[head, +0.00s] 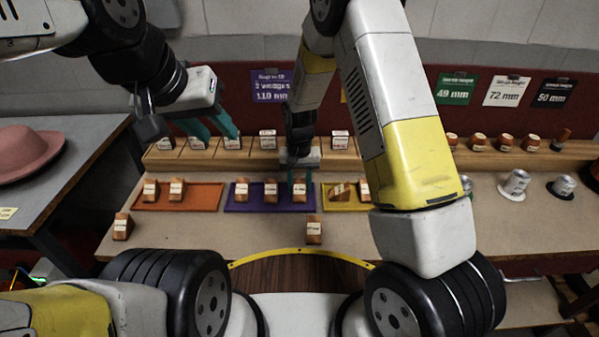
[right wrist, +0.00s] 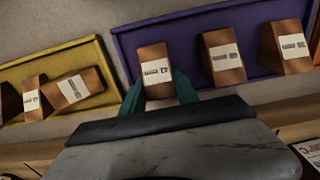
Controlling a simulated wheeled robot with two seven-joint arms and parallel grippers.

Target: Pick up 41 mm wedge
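Several brown wedges with white labels stand on the workbench; the labels are too small to read, so I cannot tell which is 41 mm. My right gripper (head: 299,181) points down over the right end of the purple tray (head: 256,205). Its teal fingers stand on either side of a wedge (right wrist: 155,72), with little or no gap visible. This wedge seems to rest in the tray. Two more wedges (head: 241,189) (head: 271,190) stand in the same tray. My left gripper (head: 212,127) is open and empty above the back shelf, at the left.
An orange tray (head: 205,196) lies left of the purple one, and a yellow tray (head: 345,205) lies right; both hold wedges. Loose wedges stand at the front left (head: 122,226) and front middle (head: 314,230). A back shelf (head: 232,157) holds more pieces. A pink hat (head: 25,155) sits far left.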

